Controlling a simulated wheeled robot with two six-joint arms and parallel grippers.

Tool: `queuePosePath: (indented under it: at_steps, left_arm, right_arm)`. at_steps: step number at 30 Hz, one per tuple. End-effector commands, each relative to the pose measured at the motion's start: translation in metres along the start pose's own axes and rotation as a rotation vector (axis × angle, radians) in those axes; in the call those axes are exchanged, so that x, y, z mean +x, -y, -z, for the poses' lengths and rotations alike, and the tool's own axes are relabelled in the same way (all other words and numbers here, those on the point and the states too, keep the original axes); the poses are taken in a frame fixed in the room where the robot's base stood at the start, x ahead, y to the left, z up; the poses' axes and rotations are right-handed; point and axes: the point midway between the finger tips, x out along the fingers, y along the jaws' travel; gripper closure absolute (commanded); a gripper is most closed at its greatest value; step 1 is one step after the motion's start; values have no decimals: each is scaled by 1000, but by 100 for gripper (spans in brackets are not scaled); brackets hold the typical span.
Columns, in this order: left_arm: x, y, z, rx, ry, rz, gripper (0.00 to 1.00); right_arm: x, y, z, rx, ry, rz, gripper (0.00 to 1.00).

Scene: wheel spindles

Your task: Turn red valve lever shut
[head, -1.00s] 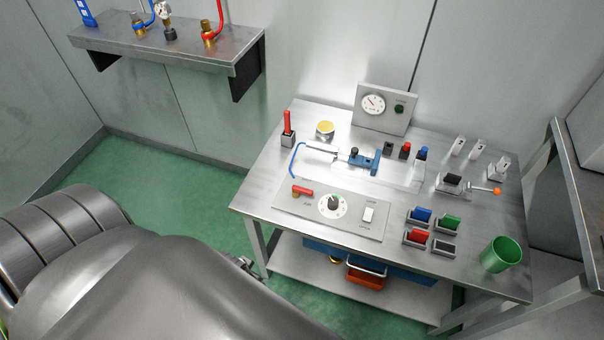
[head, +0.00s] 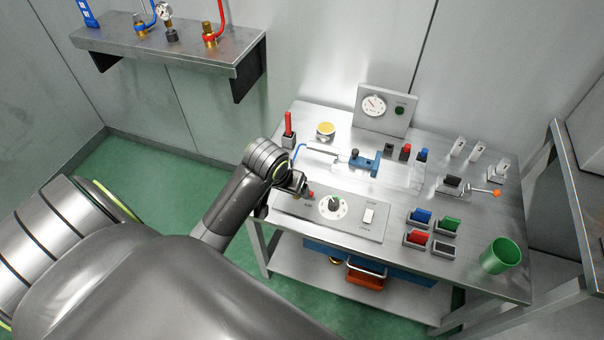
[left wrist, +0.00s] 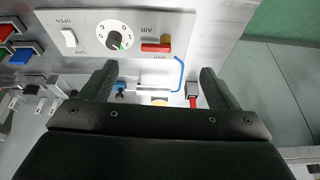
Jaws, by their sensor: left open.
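The red valve lever (left wrist: 155,47) lies flat along the grey control panel, with a brass fitting (left wrist: 165,38) at one end, beside the word AIR. In the head view only its red tip (head: 311,194) shows; my gripper hides the rest. My left gripper (head: 300,187) is over the panel's left end, close to the lever. In the left wrist view its two black fingers (left wrist: 158,70) are spread wide and empty. The lever appears beyond the fingertips, roughly between them, and I see no contact. My right gripper is not in view.
The panel also carries a black dial (head: 334,204) and a white switch (head: 369,215). Behind it are a blue hose (head: 299,151), a blue clamp (head: 364,163) and a red-handled tool (head: 288,124).

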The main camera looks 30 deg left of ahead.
Motion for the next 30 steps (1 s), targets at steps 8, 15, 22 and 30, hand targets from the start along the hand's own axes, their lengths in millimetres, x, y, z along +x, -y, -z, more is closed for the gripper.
queuePosePath:
  at_steps: [8, 15, 22, 30]
  left_arm:
    - [1, -5, 38, -38, -5, -3, 17]
    - [33, -5, 37, -39, -1, -3, 17]
    - [74, -5, 37, -38, -1, -3, 17]
    - [117, -5, 37, -37, -3, -3, 17]
  right_arm:
    - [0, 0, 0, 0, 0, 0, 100]
    - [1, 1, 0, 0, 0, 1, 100]
    - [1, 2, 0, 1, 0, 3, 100]
    - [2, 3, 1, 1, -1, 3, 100]
